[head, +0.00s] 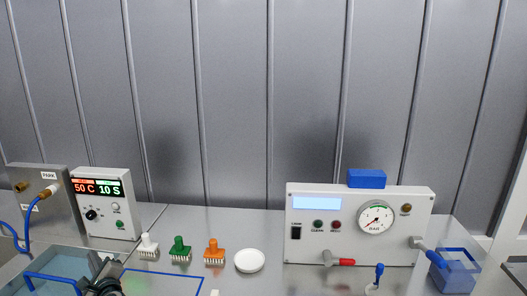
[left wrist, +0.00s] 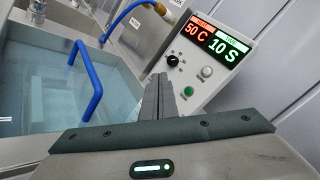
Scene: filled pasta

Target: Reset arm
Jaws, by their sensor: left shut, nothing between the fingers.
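My left gripper (head: 108,287) shows at the bottom left of the head view, dark and partly cut off by the lower edge. In the left wrist view its fingers (left wrist: 157,98) are together with nothing between them. They point toward the control box (left wrist: 217,55), with its red "50 C" and green "10 S" displays, and the gripper looks apart from it. My right gripper is in neither view.
A water bath (left wrist: 35,75) with a blue handle (left wrist: 88,80) lies beside the left gripper. White (head: 148,246), green (head: 180,249) and orange (head: 214,252) brushes and a white dish (head: 249,261) stand mid-table. A gauge panel (head: 340,240) and blue container (head: 453,275) stand right.

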